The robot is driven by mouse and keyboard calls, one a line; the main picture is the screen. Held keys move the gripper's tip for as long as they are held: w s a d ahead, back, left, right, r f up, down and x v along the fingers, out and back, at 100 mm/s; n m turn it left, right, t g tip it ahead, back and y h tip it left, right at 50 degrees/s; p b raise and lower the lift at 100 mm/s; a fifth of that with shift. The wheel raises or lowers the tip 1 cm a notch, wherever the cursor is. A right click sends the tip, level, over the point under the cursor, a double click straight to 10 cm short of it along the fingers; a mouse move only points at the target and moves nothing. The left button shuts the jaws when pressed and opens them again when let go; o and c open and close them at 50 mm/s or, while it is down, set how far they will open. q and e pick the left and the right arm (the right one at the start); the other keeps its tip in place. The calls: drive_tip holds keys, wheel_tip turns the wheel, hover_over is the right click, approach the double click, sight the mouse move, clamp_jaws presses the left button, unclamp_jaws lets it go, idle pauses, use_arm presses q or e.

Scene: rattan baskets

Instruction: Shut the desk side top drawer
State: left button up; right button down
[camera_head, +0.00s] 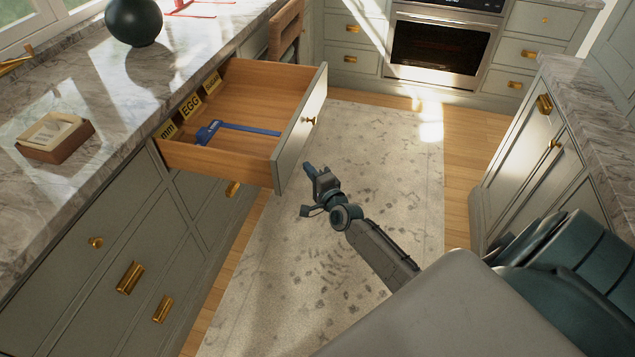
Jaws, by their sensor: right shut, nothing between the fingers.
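The top drawer (301,128) is pulled far out from under the marble counter on the left. Its front is grey-green with a small brass knob (309,120). Inside its wooden box lie a blue tool (238,129) and several labelled yellow cards (189,104). My right gripper (306,188) is shut and empty. In the picture it is just below and right of the drawer front's near end; I cannot tell the exact gap. My left gripper is not in view.
The marble counter (75,110) holds a dark round vase (134,22) and a small wooden box (54,136). A wooden chair (286,32) stands beyond the drawer. An oven (440,50) is at the back. Cabinets (530,140) line the right. A pale rug (385,150) covers the clear floor between.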

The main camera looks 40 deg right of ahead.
drive_tip(key=w+a, duration=0.2)
drive_tip(key=w, duration=0.1)
drive_tip(key=shift+w, duration=0.1)
drive_tip(key=shift+w+a, duration=0.25)
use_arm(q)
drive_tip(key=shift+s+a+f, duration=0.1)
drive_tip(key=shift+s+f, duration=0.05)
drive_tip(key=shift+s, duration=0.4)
use_arm(e)
drive_tip(key=shift+w, duration=0.1)
